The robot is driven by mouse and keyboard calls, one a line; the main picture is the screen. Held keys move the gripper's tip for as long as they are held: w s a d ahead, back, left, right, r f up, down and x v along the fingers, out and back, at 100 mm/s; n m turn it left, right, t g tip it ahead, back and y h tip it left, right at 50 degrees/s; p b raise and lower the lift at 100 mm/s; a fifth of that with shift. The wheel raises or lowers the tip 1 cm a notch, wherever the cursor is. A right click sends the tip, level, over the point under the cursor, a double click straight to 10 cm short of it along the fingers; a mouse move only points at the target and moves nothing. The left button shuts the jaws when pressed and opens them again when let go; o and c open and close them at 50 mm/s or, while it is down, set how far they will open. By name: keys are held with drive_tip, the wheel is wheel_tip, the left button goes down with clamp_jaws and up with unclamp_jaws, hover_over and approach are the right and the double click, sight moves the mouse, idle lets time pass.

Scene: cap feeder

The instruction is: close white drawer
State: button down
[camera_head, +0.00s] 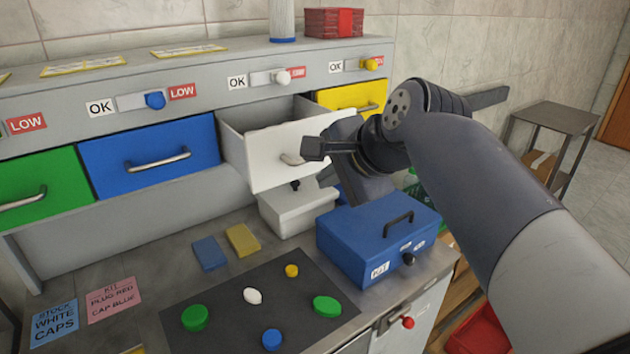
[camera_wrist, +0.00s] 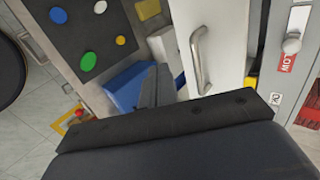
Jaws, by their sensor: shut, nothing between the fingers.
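The white drawer (camera_head: 275,157) is pulled out of the grey cabinet between the blue and yellow drawers, with its open inside partly visible. Its metal handle is partly behind my gripper in the head view and shows clearly in the wrist view (camera_wrist: 199,62). My gripper (camera_head: 308,149) is shut and empty, in front of the drawer's right part near the handle. In the wrist view the white drawer front (camera_wrist: 215,45) lies just ahead of my gripper (camera_wrist: 160,80). I cannot tell whether the gripper touches the drawer.
The blue drawer (camera_head: 150,155), green drawer (camera_head: 40,190) and yellow drawer (camera_head: 350,98) look shut. Below stand a white box (camera_head: 297,212) and a blue box (camera_head: 370,240). A dark mat (camera_head: 235,320) holds several coloured caps. A grey side table (camera_head: 555,118) stands at right.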

drive_tip(key=w+a+f+p, duration=0.1)
drive_tip(key=w+a+f, duration=0.4)
drive_tip(key=w, duration=0.3)
drive_tip(key=shift+a, duration=0.25)
drive_tip(key=shift+f+p, duration=0.1)
drive_tip(key=shift+p, duration=0.2)
